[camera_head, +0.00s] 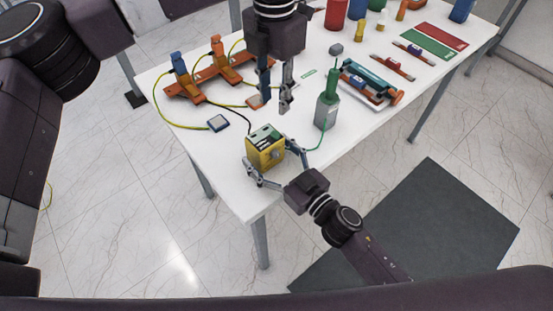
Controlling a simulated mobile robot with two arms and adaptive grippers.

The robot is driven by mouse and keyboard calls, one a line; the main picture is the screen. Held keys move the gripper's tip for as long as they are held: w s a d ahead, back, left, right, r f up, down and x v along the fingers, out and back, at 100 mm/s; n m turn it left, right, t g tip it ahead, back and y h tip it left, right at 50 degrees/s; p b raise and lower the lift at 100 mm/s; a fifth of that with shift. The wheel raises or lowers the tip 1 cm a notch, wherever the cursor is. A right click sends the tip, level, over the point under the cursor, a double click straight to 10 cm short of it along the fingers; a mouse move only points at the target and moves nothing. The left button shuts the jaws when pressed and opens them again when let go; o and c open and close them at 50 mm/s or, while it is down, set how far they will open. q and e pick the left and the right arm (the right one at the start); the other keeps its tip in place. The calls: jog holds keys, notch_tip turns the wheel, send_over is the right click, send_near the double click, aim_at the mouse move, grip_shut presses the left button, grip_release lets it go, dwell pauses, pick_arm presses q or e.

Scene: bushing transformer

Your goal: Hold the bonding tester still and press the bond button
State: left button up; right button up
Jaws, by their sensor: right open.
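The bonding tester (264,151) is a small yellow box with a green and white top, standing upright near the table's front left corner. A round knob shows on its front face. I cannot make out which part is the bond button. My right gripper (275,168) is open, with one finger on each side of the tester's front. I cannot tell whether the fingers touch it. My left gripper (276,104) points down above the table, behind the tester and apart from it. Its two fingers are spread with nothing visible between them.
A grey-green bottle-shaped device (327,108) with a green lead stands right of the tester. Behind are an orange rack (208,76) with yellow-green cables, a small blue-grey pad (218,123) and a teal-orange tool (367,82). Mats and cans fill the back right. The front right edge is clear.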

jog(key=shift+w+a, duration=0.1)
jog(key=shift+w, duration=0.15)
jog(key=c, duration=1.7)
pick_arm(q)
grip_shut()
